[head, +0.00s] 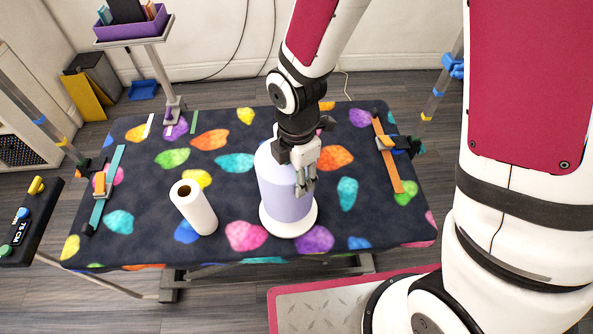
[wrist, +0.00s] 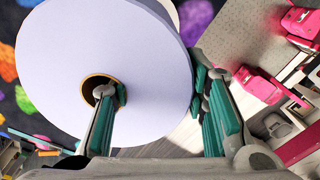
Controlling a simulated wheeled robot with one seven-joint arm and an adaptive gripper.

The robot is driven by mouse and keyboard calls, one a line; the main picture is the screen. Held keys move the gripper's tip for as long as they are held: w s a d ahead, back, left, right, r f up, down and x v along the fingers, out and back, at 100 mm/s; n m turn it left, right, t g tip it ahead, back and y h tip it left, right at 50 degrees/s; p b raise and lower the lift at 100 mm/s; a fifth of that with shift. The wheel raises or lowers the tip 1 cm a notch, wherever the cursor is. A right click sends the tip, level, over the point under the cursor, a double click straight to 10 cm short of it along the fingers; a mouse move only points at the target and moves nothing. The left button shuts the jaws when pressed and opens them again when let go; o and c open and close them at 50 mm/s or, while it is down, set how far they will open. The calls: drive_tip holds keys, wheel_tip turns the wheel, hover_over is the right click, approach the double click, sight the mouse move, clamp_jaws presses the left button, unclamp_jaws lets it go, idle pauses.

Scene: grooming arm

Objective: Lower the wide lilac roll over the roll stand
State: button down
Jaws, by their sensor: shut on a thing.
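The wide lilac roll (head: 283,190) stands upright over the round white base of the roll stand (head: 300,228) at the front middle of the table. In the wrist view, the pale end face of the lilac roll (wrist: 95,40) fills the upper left, with a brown core hole. My gripper (head: 304,180) is shut on the roll's wall at its right side. In the wrist view, one finger of my gripper (wrist: 160,95) reaches into the core and the other lies outside. The stand's post is hidden inside the roll. I cannot tell whether the roll's lower edge touches the base.
A narrower white roll (head: 195,210) stands on the table to the left. The dark table mat (head: 150,190) has coloured patches and is mostly clear. A post with a purple tray (head: 130,27) rises at the back left.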

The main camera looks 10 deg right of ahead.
drive_tip(key=shift+f+b, duration=1.45)
drive_tip(key=shift+f, duration=1.1)
drive_tip(key=c, duration=0.9)
unclamp_jaws()
drive_tip(key=shift+o, duration=0.2)
drive_tip(key=shift+r, duration=0.1)
wheel_tip(320, 180, up, 12)
drive_tip(key=s+d+r+m+t, duration=0.2)
drive_tip(key=s+d+r+m, duration=0.2)
drive_tip(key=d+r+m, duration=0.3)
drive_tip(key=s+d+r+m+t, duration=0.3)
drive_tip(key=d+r+m, duration=0.4)
drive_tip(key=r+m, duration=0.4)
drive_tip(key=s+m, duration=0.1)
drive_tip(key=m, duration=0.4)
drive_tip(key=shift+d+m, duration=0.15)
drive_tip(key=shift+m, duration=0.15)
